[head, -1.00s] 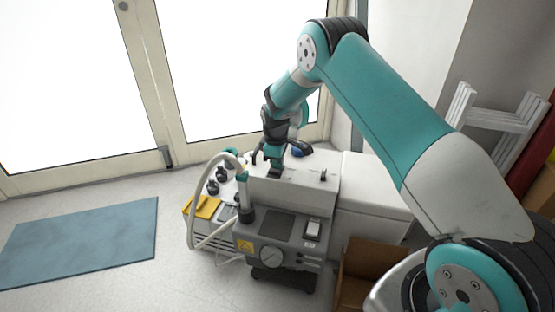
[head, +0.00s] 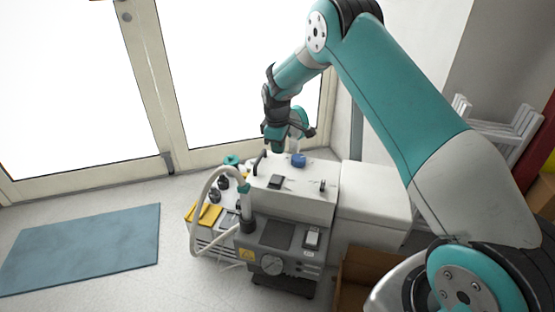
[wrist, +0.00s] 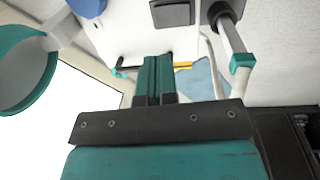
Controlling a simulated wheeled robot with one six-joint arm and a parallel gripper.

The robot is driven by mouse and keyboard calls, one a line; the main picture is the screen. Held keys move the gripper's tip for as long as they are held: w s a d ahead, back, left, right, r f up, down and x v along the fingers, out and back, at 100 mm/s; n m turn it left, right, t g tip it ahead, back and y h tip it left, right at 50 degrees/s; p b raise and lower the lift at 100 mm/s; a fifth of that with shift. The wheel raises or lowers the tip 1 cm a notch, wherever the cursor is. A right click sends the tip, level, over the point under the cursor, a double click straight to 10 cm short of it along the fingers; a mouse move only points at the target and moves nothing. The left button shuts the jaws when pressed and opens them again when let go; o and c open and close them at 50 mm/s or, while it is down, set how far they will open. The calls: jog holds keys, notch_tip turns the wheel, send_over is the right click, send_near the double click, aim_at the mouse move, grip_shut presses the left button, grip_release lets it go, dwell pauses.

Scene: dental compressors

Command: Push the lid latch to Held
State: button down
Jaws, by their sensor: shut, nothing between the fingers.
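The compressor unit (head: 300,205) is a pale box with a grey front panel. On its top are a dark, square slider-like piece (head: 277,181) and a small dark upright toggle (head: 323,185). I cannot tell for certain which is the lid latch, and no Held marking is readable. The square piece also shows at the top of the wrist view (wrist: 172,13). My gripper (head: 275,149) is shut and empty, above the back of the top and apart from the square piece. Its closed teal fingers (wrist: 155,80) show in the wrist view.
A black handle (head: 259,162) and a blue knob (head: 298,160) stand at the top's back edge, near my gripper. A pale hose (head: 197,205) arches on the left. A cardboard box (head: 362,270) sits at the right front. Floor around the blue mat (head: 85,245) is clear.

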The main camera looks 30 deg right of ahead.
jog(key=shift+w+d+r, duration=0.1)
jog(key=shift+r, duration=0.9)
jog(key=shift+w+d+r, duration=0.1)
jog(key=shift+r, duration=0.9)
jog(key=s+a+r+y, duration=0.2)
jog(key=s+a+r, duration=1)
jog(key=s+r, duration=0.2)
jog(key=s+a+r+m+y, duration=0.1)
jog(key=s+a+r, duration=0.1)
jog(key=s, duration=0.7)
jog(key=s+a+r+y, duration=0.1)
jog(key=s+a, duration=0.2)
jog(key=s, duration=0.5)
jog(key=s+a+r+m+y, duration=0.1)
jog(key=s+a+r, duration=0.1)
jog(key=s, duration=0.7)
notch_tip(320, 180, up, 19)
jog(key=p, duration=2)
jog(key=shift+w+r+g, duration=0.15)
jog(key=shift+r+g, duration=0.05)
jog(key=shift+g, duration=0.2)
